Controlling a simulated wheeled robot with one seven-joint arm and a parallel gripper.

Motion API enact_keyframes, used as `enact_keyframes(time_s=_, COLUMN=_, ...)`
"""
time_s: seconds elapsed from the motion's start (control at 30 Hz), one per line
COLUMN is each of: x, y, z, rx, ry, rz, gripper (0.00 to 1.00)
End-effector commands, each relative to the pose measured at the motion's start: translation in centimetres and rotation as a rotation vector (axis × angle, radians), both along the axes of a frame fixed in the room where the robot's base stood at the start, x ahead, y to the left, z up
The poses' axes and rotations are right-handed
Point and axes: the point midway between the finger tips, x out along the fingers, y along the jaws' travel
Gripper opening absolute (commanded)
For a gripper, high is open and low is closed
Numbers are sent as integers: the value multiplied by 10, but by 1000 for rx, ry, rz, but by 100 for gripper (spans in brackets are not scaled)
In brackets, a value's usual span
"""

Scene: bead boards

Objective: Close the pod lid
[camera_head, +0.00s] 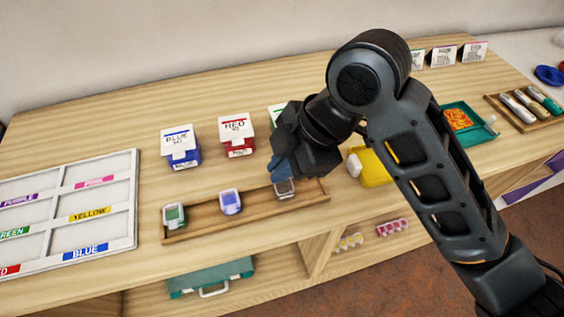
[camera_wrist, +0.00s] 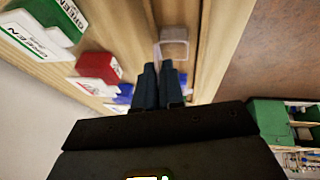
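Small clear pods stand in a long wooden tray (camera_head: 250,217): a green one (camera_head: 174,215) at the left, a blue one (camera_head: 231,201) in the middle, and a greyish one (camera_head: 284,189) at the right. My gripper (camera_head: 281,170) is just above and behind the greyish pod. In the wrist view, my two dark blue fingers (camera_wrist: 160,72) lie close together with nothing seen between them. The greyish pod (camera_wrist: 174,48), pale and see-through, is just beyond their tips. Whether they touch it, and how its lid stands, I cannot tell.
Boxes marked blue (camera_head: 182,150) and red (camera_head: 237,138) stand behind the tray; a green-edged one is partly hidden by my arm. A labelled sorting board (camera_head: 120,215) lies left. Right are a yellow thing (camera_head: 373,170), a teal tray (camera_head: 484,133) and a marker tray (camera_head: 537,124).

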Motion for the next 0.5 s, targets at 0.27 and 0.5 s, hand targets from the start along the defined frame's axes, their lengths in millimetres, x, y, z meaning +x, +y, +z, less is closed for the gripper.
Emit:
enact_keyframes(time_s=0.27, x=0, y=0, z=0, rx=0, ry=0, rz=0, gripper=0)
enact_keyframes(time_s=0.5, x=-2, y=0, z=-6, rx=14, ry=-43, rz=1, gripper=0)
